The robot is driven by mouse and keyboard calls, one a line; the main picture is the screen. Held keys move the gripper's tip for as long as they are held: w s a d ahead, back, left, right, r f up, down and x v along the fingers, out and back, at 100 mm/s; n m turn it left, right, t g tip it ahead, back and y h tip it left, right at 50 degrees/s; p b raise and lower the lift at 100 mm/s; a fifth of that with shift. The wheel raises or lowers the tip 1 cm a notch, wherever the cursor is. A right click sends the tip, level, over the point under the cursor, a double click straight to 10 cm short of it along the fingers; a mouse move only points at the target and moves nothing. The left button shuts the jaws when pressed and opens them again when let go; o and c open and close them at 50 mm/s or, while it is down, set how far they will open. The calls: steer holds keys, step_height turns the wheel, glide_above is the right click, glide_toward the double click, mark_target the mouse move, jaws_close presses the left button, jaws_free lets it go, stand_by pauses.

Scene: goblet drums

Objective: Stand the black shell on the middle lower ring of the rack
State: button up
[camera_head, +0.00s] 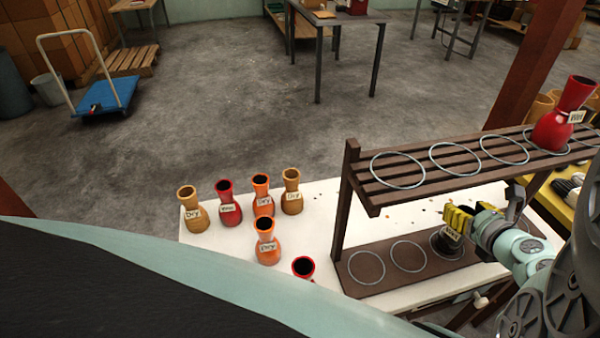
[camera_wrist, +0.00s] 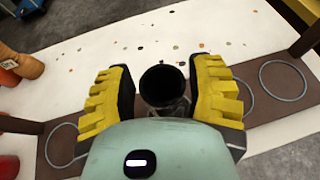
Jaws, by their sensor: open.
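The black shell (camera_head: 449,240) stands upright on the rack's lower shelf, at the third ring (camera_head: 433,251) from the left. My gripper (camera_head: 459,220) is open around the shell's neck, with a narrow gap at each side in the wrist view (camera_wrist: 163,95). The shell's foot is hidden in the wrist view. The rack (camera_head: 352,190) is dark wood with wire rings on two levels.
Two empty lower rings (camera_head: 366,267) lie left of the shell. The slatted upper shelf (camera_head: 430,170) overhangs behind my gripper and holds a red shell (camera_head: 555,125) at right. Several orange, tan and red shells (camera_head: 265,240) stand on the white table (camera_head: 320,205) at left.

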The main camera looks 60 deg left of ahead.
steer(key=b+v, duration=0.1)
steer(key=v, duration=0.8)
steer(key=shift+d, duration=0.1)
stand_by(0.3)
